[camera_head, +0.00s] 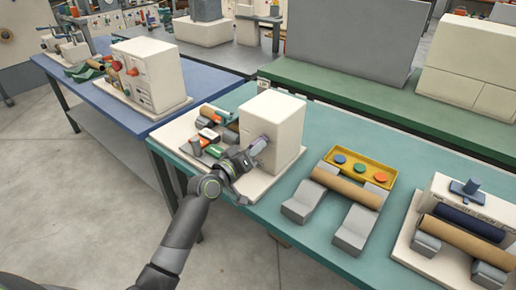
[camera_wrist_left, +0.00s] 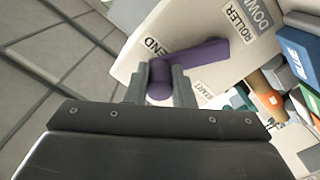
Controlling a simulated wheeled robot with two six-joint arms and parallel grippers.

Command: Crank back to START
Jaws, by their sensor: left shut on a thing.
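The white winder box (camera_head: 272,122) stands on a pale base on the teal table. Its purple crank (camera_head: 259,144) sits on the face toward my left arm. My left gripper (camera_head: 245,161) is at that face. In the left wrist view, my left gripper (camera_wrist_left: 158,88) is shut on the knob end of the purple crank (camera_wrist_left: 205,53). The crank arm runs from the knob to the upper right. The END label (camera_wrist_left: 151,46) is above the knob, and the START label (camera_wrist_left: 207,88) is to its right. My right gripper is not in view.
Coloured blocks (camera_head: 207,136) lie on the base left of the box. A yellow tray (camera_head: 360,168) with coloured discs, a brown roll (camera_head: 346,187) and grey cradles (camera_head: 303,202) stand to the right. Another roller unit (camera_head: 459,237) is at far right. A blue table (camera_head: 120,109) is behind left.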

